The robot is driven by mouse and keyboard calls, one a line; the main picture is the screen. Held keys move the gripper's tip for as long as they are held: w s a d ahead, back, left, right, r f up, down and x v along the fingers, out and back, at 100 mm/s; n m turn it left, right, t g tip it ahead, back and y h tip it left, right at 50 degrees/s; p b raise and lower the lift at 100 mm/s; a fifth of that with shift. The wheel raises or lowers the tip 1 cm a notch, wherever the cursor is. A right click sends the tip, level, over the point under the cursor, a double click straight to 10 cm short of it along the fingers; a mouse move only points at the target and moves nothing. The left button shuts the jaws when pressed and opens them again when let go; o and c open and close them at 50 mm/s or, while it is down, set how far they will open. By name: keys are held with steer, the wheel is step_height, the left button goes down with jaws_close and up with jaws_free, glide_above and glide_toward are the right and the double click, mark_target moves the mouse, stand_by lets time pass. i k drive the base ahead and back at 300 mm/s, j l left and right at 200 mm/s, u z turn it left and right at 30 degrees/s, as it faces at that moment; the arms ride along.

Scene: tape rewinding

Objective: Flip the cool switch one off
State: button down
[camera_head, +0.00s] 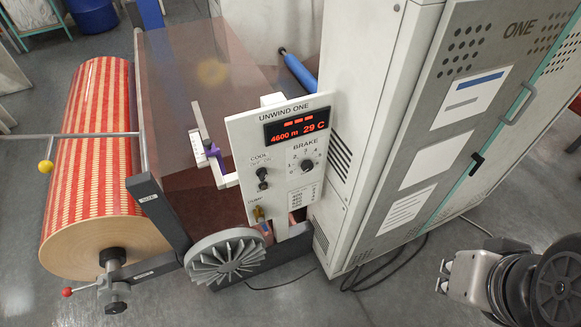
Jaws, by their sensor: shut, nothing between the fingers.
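The light grey control panel (243,140) labelled UNWIND ONE stands at the centre, with a red display reading 4600 m and 29 C. The cool switch (262,173) is a small black switch under the COOL label on the panel's left side. Its lever position is too small to tell. My gripper (444,275) is at the lower right, shut and empty. It points left and is well apart from the panel.
A brake knob (306,165) sits right of the switch. A grey handwheel (225,257) is below the panel. A patterned roll (92,150) stands left. A tall cabinet (375,130) stands right of the panel. Open floor (390,290) lies between my gripper and the machine, crossed by dark cables.

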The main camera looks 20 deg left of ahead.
mark_target(263, 173)
steer(key=u, duration=1.4)
steer(key=j+u, duration=0.25)
steer(key=j, duration=0.15)
steer(key=i+j+u, duration=0.15)
steer(key=j+u, duration=0.15)
steer(key=j, duration=0.15)
